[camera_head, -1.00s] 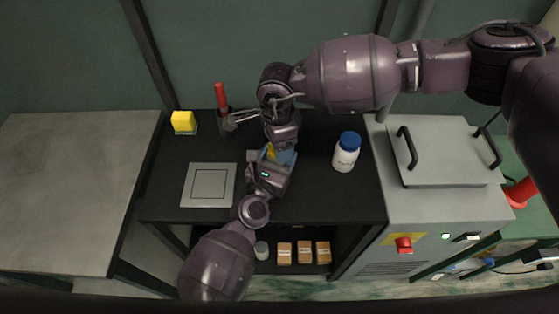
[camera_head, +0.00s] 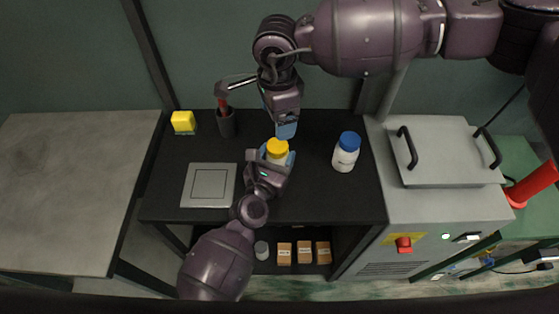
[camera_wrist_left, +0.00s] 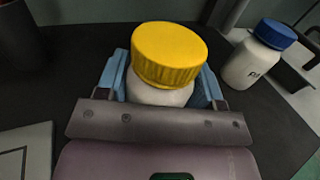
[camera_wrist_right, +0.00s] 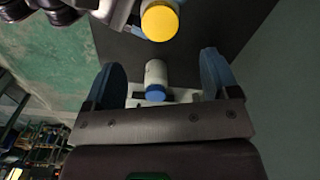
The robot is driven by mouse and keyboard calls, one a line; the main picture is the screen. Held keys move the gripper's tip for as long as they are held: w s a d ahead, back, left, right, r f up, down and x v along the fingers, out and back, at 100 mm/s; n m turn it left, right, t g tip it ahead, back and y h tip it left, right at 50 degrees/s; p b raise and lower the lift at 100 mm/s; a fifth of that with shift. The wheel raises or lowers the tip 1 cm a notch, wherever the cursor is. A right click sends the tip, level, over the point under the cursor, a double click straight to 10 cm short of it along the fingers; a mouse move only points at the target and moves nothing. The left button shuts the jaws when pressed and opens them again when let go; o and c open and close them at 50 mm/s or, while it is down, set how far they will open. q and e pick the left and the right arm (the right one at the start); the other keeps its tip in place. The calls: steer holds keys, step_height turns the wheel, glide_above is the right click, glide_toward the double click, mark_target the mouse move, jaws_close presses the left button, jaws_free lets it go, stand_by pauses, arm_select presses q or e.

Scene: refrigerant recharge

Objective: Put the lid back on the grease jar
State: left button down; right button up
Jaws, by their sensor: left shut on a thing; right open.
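The grease jar is white, and its body (camera_wrist_left: 160,94) shows between my left gripper's fingers in the left wrist view. The yellow lid (camera_head: 277,146) sits on top of the jar and also shows in the left wrist view (camera_wrist_left: 168,52). It looks level or nearly so; I cannot tell if it is screwed down. My left gripper (camera_head: 276,158) is shut on the jar's body, upright over the black table. My right gripper (camera_head: 285,130) is open and empty, behind the jar. In the right wrist view the lid (camera_wrist_right: 159,22) lies beyond its fingers (camera_wrist_right: 160,80).
A white bottle with a blue cap (camera_head: 345,152) stands right of the jar. A grey square plate (camera_head: 209,185) lies at left. A dark cup with a red-handled tool (camera_head: 226,122) and a yellow block (camera_head: 183,122) stand at the back left. A grey machine (camera_head: 440,165) stands right.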

step_height(320, 180, up, 3)
steer(key=shift+r, duration=0.1)
stand_by(0.3)
arm_select(q)
steer(key=shift+c, duration=0.8)
jaws_free()
steer(key=v, duration=1.1)
steer(key=shift+d+b, duration=0.1)
steer(key=shift+b, duration=0.25)
arm_select(e)
steer(key=shift+f, duration=0.55)
arm_select(q)
steer(key=shift+f, duration=0.1)
